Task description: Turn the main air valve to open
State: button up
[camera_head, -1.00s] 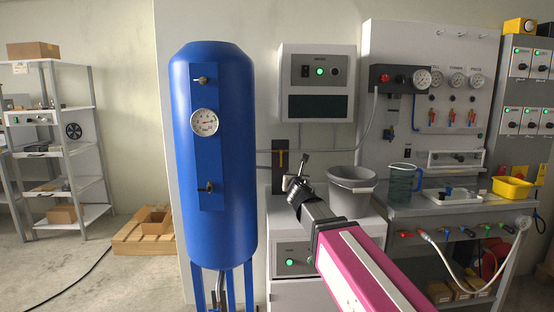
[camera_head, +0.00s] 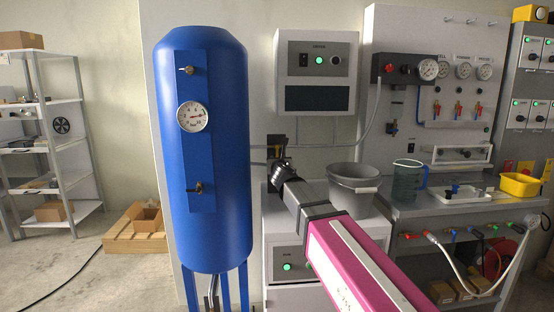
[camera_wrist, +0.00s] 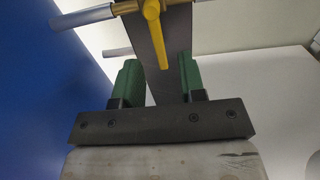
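The main air valve shows in the wrist view as a yellow lever (camera_wrist: 153,35) on a horizontal metal pipe (camera_wrist: 85,17), in front of a dark upright plate (camera_wrist: 165,80). The lever points down the picture, across the pipe. My gripper (camera_wrist: 160,62) is open, with its two green fingers apart and nothing between them touching either one. The lever's lower end lies between the fingertips in the picture; whether it is in depth between them I cannot tell. In the head view my gripper (camera_head: 279,166) is in front of the plate (camera_head: 276,142) and hides most of the lever.
The blue tank (camera_head: 228,150) with a gauge (camera_head: 193,116) stands close on the left of my gripper. A grey bucket (camera_head: 354,190) stands on the white cabinet (camera_head: 295,215) to the right. A control box (camera_head: 316,72) hangs above.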

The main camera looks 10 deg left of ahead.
aim_at(277, 155)
jog(key=x, duration=0.4)
jog(key=shift+w, duration=0.2)
grip_shut()
